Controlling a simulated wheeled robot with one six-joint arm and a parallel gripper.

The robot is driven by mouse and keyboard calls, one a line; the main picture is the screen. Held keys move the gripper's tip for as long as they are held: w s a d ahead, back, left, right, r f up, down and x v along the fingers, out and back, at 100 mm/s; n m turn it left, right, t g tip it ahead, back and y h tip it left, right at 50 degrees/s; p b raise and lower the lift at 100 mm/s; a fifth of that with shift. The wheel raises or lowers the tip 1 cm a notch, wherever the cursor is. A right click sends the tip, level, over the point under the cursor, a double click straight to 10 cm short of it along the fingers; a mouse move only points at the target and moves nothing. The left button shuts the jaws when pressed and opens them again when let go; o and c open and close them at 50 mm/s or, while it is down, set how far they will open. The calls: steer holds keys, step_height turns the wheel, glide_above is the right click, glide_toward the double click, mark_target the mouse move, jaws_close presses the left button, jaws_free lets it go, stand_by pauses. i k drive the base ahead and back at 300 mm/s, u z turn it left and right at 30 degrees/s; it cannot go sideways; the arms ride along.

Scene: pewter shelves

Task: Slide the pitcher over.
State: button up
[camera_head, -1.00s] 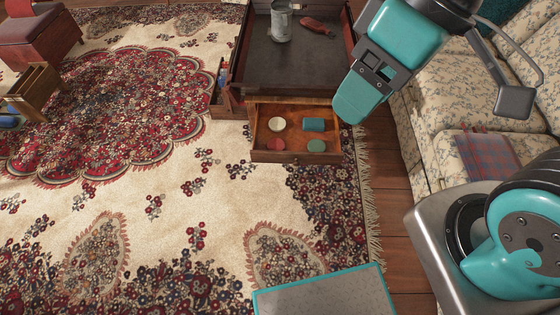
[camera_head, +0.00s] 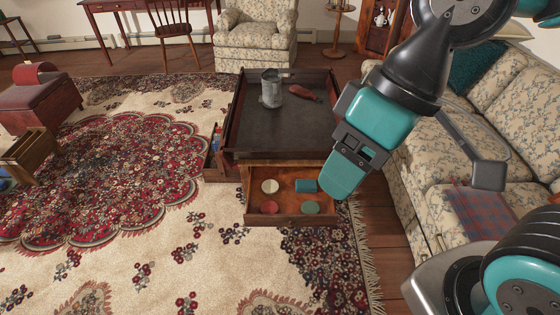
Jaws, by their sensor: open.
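The grey metal pitcher (camera_head: 271,90) stands upright near the far left part of the dark sunken top of a wooden table (camera_head: 230,118). My gripper (camera_head: 339,186) is the teal end of my arm, pointing down and left. In the picture it lies below and right of the pitcher, beside the table's near right corner, with a clear gap between them. It is open and nothing shows in it. Its fingers are seen nearly edge-on.
A dark red object (camera_head: 304,93) lies right of the pitcher. An open drawer (camera_head: 290,220) with several small items juts from the table's near side. A floral sofa (camera_head: 465,130) stands at right, an armchair (camera_head: 255,35) behind. Much of the rug (camera_head: 190,265) is clear.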

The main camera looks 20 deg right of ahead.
mark_target(271, 80)
steer(key=u, duration=0.45)
steer(key=i, duration=1.85)
steer(key=z, duration=0.95)
